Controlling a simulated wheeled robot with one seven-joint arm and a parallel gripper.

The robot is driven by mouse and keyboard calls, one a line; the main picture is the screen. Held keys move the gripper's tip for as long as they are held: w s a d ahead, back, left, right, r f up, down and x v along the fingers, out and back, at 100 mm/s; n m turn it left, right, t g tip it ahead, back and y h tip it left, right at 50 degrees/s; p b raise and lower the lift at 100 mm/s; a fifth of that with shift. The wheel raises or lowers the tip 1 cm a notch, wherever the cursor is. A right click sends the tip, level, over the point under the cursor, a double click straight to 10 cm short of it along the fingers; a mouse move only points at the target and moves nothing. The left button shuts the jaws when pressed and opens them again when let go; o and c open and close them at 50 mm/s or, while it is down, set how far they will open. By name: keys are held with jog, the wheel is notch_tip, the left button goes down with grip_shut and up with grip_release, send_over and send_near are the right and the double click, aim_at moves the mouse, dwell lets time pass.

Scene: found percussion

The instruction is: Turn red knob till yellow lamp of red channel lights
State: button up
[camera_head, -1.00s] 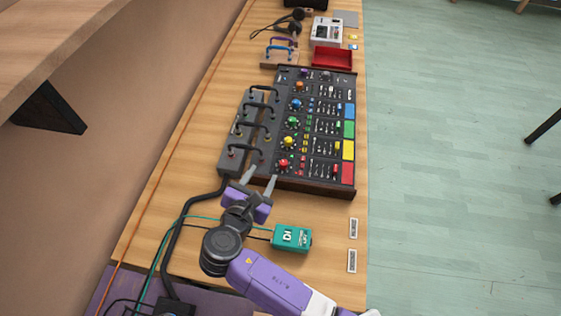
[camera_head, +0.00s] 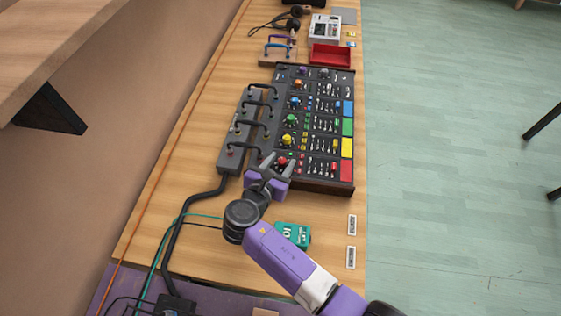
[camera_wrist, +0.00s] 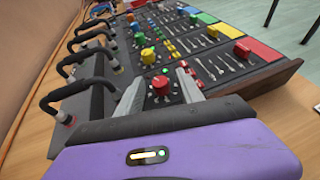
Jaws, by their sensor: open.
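The red knob (camera_wrist: 160,84) is on the near-left corner of the dark mixer panel; in the head view the red knob (camera_head: 283,162) shows just beyond my gripper. My gripper (camera_head: 279,161) is open, and in the wrist view its two fingers (camera_wrist: 160,88) stand on either side of the red knob. I cannot tell whether either finger touches it. The red channel is the nearest row and ends in a red block (camera_head: 346,171) at the right. Small lamps run beside the knobs; I cannot make out a lit yellow lamp in the red row.
A grey box with black cables (camera_head: 229,155) lies left of the mixer. A teal DI box (camera_head: 294,234) is on the table near my arm. A red tray (camera_head: 329,55) and other gear stand at the far end. The near right tabletop is mostly clear.

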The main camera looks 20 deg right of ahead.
grip_shut()
jog(key=shift+w+a+m+g, duration=0.1)
jog(key=shift+m+g, duration=0.2)
jog(key=shift+w+a+f+m+g+h+b, duration=0.1)
jog(key=shift+w+m+g+h+b, duration=0.05)
jog(key=shift+m+g+h+b, duration=0.9)
jog(key=shift+w+m+g+h+b, duration=0.1)
jog(key=shift+m+g+h+b, duration=0.35)
jog(key=shift+m+g+b, duration=0.75)
jog(key=shift+m+g+p, duration=0.3)
jog(key=shift+m+g, duration=0.15)
jog(key=shift+g, duration=0.1)
